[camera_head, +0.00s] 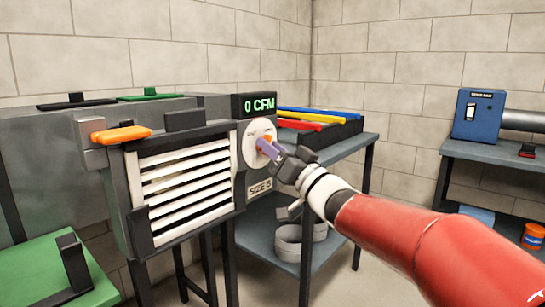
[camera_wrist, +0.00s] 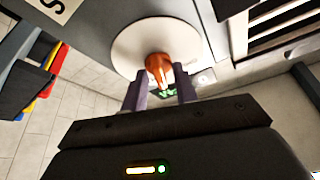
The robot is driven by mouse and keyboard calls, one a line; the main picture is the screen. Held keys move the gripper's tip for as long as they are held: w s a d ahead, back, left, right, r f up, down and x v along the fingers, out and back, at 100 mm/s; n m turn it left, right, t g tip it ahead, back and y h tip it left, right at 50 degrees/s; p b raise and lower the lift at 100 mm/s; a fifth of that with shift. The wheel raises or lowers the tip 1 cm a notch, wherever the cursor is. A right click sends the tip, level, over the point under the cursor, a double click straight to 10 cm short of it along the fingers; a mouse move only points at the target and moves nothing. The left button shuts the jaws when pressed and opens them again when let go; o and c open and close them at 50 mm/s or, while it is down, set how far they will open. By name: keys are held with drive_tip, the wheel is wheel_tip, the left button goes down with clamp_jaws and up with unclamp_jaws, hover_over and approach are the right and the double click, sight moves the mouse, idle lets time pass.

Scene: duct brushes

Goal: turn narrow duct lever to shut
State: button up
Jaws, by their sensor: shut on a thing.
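The duct (camera_head: 190,133) stands at the left with a white slatted grille. Its right end has a round white dial plate (camera_head: 249,145) with an orange lever (camera_head: 268,138) in its middle, and a "SIZE S" label (camera_head: 261,188). A display (camera_head: 254,105) above it reads "0 CFM". My gripper (camera_head: 267,147) is at the dial, its purple fingers shut on the lever and partly covering it. In the wrist view, the lever (camera_wrist: 158,67) sits between the fingertips (camera_wrist: 160,92), against the white plate (camera_wrist: 128,42). Which mark the lever points at is not readable.
An orange handle (camera_head: 121,134) juts from the duct's top left. Behind the dial, a dark table (camera_head: 352,148) carries red, yellow and blue brushes (camera_head: 310,119) in a black rack. A bench (camera_head: 490,156) at the right holds a blue box (camera_head: 478,114). A green panel (camera_head: 35,270) is at lower left.

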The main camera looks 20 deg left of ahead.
drive_tip(key=n+g, duration=0.3)
drive_tip(key=n, duration=0.3)
drive_tip(key=n+g+y, duration=0.1)
drive_tip(key=n+g, duration=0.2)
drive_tip(key=n, duration=0.3)
drive_tip(key=n+g+y, duration=0.1)
drive_tip(key=n+g, duration=0.2)
drive_tip(key=n, duration=0.3)
drive_tip(key=shift+w+d+n, duration=0.1)
drive_tip(key=shift+w+n, duration=0.15)
drive_tip(key=shift+n, duration=0.05)
drive_tip(key=o, duration=0.6)
drive_tip(key=shift+d, duration=0.1)
drive_tip(key=b+v, duration=0.1)
drive_tip(key=v, duration=0.6)
drive_tip(key=shift+d, duration=0.3)
